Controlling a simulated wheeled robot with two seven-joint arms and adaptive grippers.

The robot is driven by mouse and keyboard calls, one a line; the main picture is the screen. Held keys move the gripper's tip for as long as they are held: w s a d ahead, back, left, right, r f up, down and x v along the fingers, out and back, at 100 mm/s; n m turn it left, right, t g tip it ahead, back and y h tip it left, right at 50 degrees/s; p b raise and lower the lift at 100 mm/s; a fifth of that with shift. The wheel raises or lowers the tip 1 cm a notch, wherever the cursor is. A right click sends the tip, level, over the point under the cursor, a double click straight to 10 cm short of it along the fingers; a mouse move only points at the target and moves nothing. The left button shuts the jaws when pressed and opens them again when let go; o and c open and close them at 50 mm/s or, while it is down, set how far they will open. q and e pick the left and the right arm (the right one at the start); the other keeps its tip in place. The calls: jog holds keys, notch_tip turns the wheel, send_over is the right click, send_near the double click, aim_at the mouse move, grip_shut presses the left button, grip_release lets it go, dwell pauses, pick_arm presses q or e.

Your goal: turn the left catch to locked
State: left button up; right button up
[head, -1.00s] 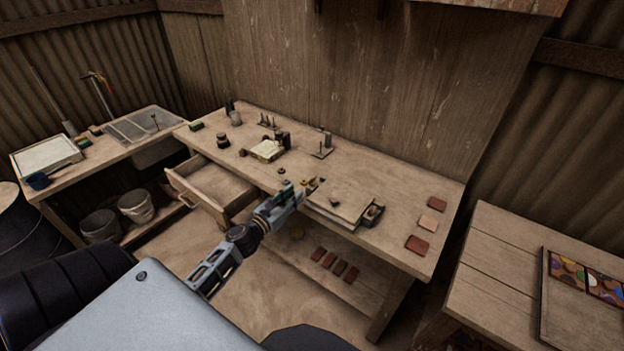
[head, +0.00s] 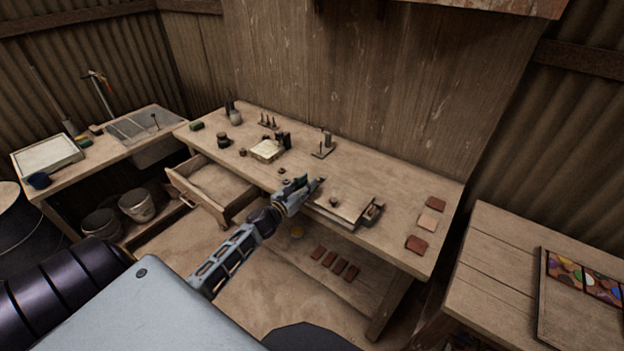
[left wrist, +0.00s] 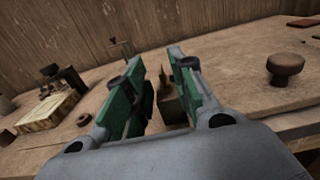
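The press is a flat pale plate (head: 349,206) with a round dark knob (head: 333,201), at the bench's front edge; the knob also shows at the right of the left wrist view (left wrist: 285,66). My left gripper (head: 317,182) is at the press's left end. In the left wrist view my left gripper (left wrist: 160,78) has its green-padded fingers apart. A small brass-coloured piece, seemingly the left catch (left wrist: 170,104), stands between them, partly hidden by the right finger. I cannot tell its turn position or whether a finger touches it. In the head view the gripper covers it. My right gripper is not in view.
An open drawer (head: 214,186) juts out left of my arm. A pale block (head: 267,150) and small pots stand behind on the bench. A small box (head: 373,212) sits at the press's right end. Tiles (head: 428,222) lie farther right.

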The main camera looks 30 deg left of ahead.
pick_arm(q)
jog(key=shift+w+d, duration=0.15)
jog(key=shift+w, duration=1.6)
grip_shut()
